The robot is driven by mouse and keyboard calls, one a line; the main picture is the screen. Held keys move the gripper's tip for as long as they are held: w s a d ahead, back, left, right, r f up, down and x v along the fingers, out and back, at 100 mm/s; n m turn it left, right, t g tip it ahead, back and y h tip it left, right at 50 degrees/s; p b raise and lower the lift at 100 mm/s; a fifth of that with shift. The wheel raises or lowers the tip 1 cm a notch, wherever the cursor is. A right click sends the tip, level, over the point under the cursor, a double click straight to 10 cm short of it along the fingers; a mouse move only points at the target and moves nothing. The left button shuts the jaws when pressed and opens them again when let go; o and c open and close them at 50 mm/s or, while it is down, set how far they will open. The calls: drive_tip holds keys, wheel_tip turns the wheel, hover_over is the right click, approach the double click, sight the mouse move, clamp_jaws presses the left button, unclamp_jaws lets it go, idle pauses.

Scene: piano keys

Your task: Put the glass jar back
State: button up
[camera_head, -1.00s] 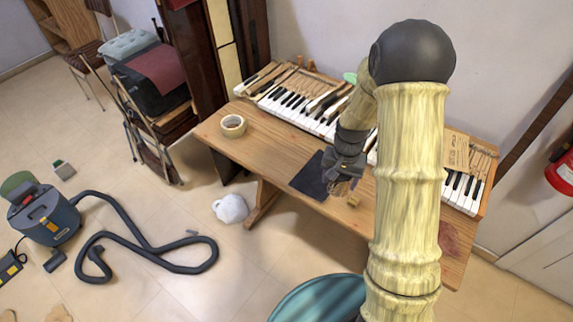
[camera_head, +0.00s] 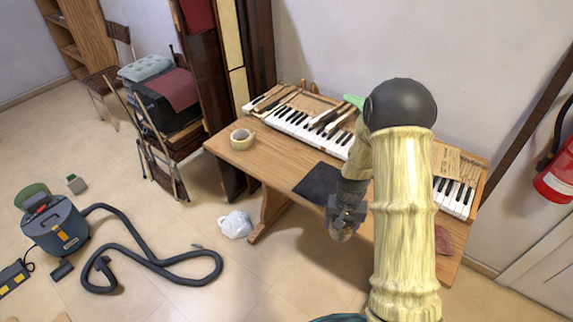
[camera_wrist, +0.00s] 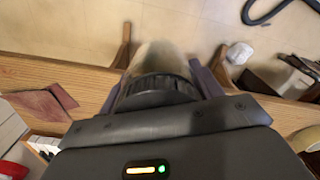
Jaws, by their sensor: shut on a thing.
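My gripper (camera_head: 342,226) is shut on the glass jar (camera_wrist: 160,60). In the wrist view the jar sits between the two fingers, with its dark ribbed lid toward the palm and its clear, blurred body pointing away. In the head view the jar (camera_head: 341,235) shows small below the gripper, at the front edge of the wooden table (camera_head: 262,168). The floor shows beyond the jar in the wrist view. How high it is above the table edge I cannot tell.
On the table are a tape roll (camera_head: 241,139), a dark flat sheet (camera_head: 317,184), a reddish cloth (camera_head: 443,240) and a long keyboard (camera_head: 302,127) along the back. A white bag (camera_head: 236,224) lies on the floor. A vacuum cleaner (camera_head: 58,228) and its hose are at left.

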drive_tip(key=f+n, duration=0.1)
drive_tip(key=f, duration=0.2)
drive_tip(key=f+n, duration=0.1)
drive_tip(key=f, duration=0.3)
drive_tip(key=shift+s+a, duration=0.15)
drive_tip(key=shift+s, duration=0.05)
drive_tip(key=shift+s+f, duration=0.1)
